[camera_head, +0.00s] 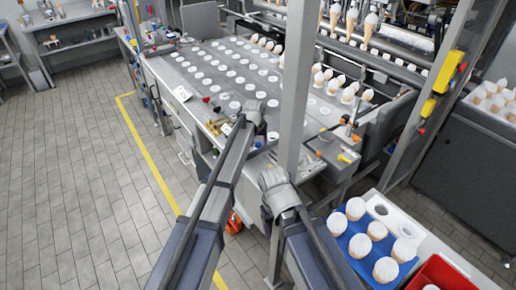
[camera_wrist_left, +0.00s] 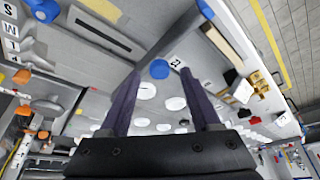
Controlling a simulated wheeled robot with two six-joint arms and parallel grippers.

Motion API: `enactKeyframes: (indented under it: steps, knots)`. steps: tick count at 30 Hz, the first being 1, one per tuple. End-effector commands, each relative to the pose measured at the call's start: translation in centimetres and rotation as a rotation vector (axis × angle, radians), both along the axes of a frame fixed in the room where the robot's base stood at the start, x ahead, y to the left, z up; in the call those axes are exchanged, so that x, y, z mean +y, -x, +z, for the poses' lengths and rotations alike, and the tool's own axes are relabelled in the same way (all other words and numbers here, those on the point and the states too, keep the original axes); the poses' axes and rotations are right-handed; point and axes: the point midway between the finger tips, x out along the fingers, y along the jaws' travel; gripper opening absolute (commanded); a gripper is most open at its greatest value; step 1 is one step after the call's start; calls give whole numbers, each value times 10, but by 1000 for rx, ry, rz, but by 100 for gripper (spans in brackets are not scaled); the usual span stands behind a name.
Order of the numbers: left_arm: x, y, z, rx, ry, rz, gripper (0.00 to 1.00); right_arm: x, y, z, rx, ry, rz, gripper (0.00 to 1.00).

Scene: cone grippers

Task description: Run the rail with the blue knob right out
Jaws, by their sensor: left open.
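In the left wrist view a round blue knob (camera_wrist_left: 160,68) shows on the grey machine, just beyond and between the tips of my left gripper (camera_wrist_left: 163,80). The two dark fingers are apart, with nothing between them that I can see held. A second round blue piece (camera_wrist_left: 44,8) is at the top left corner; I cannot tell which rail it belongs to. In the head view my left gripper (camera_head: 256,112) is over the near corner of the machine top, and its arm hides part of that corner. My right arm ends lower, beside the grey post; its fingers cannot be made out.
The grey machine top (camera_head: 205,55) carries rows of white discs. A grey upright post (camera_head: 296,90) stands close to both arms. A blue tray (camera_head: 360,250) of filled cones and a red bin (camera_head: 440,274) are at lower right. The tiled floor (camera_head: 70,170) at left is clear.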

Motion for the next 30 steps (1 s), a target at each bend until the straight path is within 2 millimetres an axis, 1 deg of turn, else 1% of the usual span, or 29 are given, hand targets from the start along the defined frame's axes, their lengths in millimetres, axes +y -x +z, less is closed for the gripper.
enactKeyframes:
  steps: [1, 3, 12, 14, 27, 30]
  knots:
    - [0, -3, -10, 0, 0, 0, 64, 0, 0, -10, 0, 0, 0, 72]
    - [-1, -5, -13, 0, 0, 0, 64, 0, 0, -13, 0, 0, -1, 72]
    - [-1, -5, -12, 0, 0, 0, 64, 0, 0, -12, 0, 0, -1, 72]
    - [-1, -5, -12, 0, 0, 0, 58, 0, 0, -12, 0, 0, -1, 72]
    - [-1, -5, -12, 0, 0, 0, 9, 0, 0, -12, 0, 0, -1, 72]
    - [-1, -5, -12, 0, 0, 0, 0, 0, 0, -12, 0, 0, -1, 72]
